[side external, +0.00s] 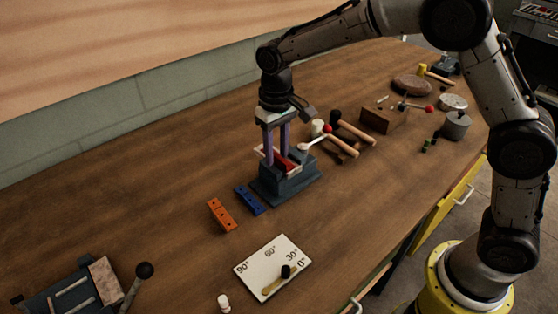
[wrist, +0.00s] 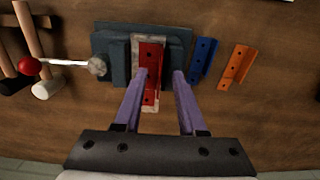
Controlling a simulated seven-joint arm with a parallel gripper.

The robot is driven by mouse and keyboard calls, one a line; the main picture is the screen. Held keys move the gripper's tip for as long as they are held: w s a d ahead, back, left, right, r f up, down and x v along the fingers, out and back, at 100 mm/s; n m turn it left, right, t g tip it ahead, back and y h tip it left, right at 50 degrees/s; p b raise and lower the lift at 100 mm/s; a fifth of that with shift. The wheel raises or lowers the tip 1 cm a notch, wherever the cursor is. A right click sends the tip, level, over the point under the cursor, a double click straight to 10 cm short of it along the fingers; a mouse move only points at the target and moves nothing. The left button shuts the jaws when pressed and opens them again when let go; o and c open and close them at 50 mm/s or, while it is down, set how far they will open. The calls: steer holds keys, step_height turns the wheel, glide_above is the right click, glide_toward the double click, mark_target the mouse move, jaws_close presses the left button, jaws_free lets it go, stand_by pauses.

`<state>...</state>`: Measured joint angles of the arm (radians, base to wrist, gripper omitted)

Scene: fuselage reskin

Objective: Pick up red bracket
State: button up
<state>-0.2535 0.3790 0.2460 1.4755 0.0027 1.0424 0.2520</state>
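In the side view my gripper (side external: 277,156) is right above the vise; the fingers partly hide the bracket. I cannot tell whether a fingertip touches it.
A blue bracket (side external: 249,200) and an orange bracket (side external: 222,215) lie beside the vise. The vise's red-knobbed handle (wrist: 55,63) sticks out toward several hammers (side external: 355,132). An angle board (side external: 272,267) lies at the front. The table's left middle is clear.

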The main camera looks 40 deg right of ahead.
steer(key=shift+f, duration=0.3)
jaws_close()
stand_by(1.2)
